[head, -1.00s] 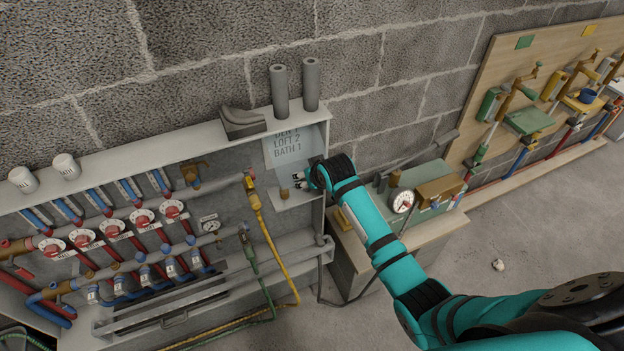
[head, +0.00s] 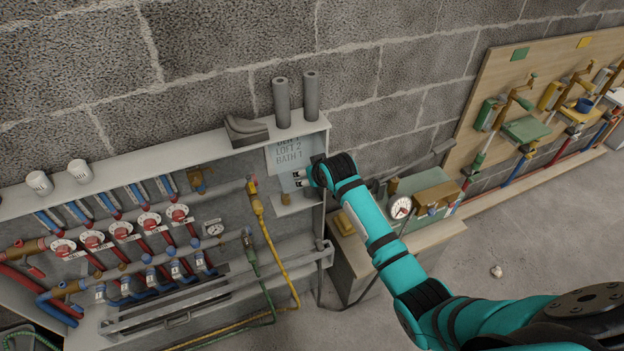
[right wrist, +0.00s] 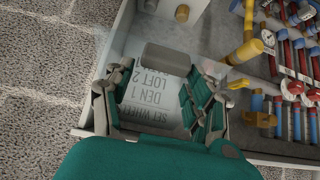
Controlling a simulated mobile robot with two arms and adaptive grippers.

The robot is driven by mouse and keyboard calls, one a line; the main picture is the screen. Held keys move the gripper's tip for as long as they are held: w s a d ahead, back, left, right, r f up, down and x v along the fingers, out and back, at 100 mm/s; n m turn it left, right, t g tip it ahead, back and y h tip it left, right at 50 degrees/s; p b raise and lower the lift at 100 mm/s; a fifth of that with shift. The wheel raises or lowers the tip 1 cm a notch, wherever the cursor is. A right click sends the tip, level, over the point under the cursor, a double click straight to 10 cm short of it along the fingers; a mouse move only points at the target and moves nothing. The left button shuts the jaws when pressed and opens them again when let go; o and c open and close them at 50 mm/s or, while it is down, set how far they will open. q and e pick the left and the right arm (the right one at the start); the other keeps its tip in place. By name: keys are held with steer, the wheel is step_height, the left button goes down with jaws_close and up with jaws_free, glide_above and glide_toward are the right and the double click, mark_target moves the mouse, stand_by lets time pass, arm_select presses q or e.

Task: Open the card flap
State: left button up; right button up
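The pale card (head: 281,160) with printed lettering, including LOFT 2 and BATH 1, is at the upper right inside the grey wall cabinet. In the right wrist view the card (right wrist: 150,100) appears upside down between my fingers. My right gripper (head: 298,179) is just in front of the card's lower right part. In the right wrist view my right gripper (right wrist: 158,108) has its fingers wide apart, with nothing clearly held. A grey rounded block (right wrist: 168,57) shows beyond the fingertips; I cannot tell whether it belongs to the flap. My left gripper is out of view.
Red-knobbed valves (head: 121,231) and pipes fill the cabinet's left. A yellow hose (head: 272,245) hangs left of my right gripper. Two grey tubes (head: 281,103) stand on the cabinet top. A bench with a gauge (head: 401,208) is to the right.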

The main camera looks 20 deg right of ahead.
steer(key=shift+o, duration=1.1)
steer(key=shift+f, duration=0.3)
steer(key=shift+s, duration=0.3)
steer(key=v, duration=1.1)
steer(key=shift+r, duration=0.45)
steer(key=s+f+g+b, duration=0.1)
steer(key=s+f, duration=0.3)
steer(key=f, duration=0.8)
steer(key=s+f+g+b, duration=0.15)
steer(key=s+f, duration=0.35)
steer(key=f, duration=0.7)
steer(key=s+f+g+b, duration=0.15)
steer(key=s+f, duration=0.25)
steer(key=f, duration=0.8)
arm_select(q)
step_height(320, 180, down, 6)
steer(key=b, duration=0.2)
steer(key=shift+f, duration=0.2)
arm_select(e)
steer(key=s+f+g, duration=0.1)
steer(key=s+f, duration=0.6)
steer(key=s, duration=0.5)
steer(key=s+f+n+g, duration=0.1)
steer(key=s+f, duration=0.6)
steer(key=s, duration=0.5)
steer(key=s+f+n+g, duration=0.1)
steer(key=s+f, duration=0.6)
steer(key=s, duration=0.5)
steer(key=shift+s+f+g, duration=0.25)
steer(key=shift+g, duration=0.15)
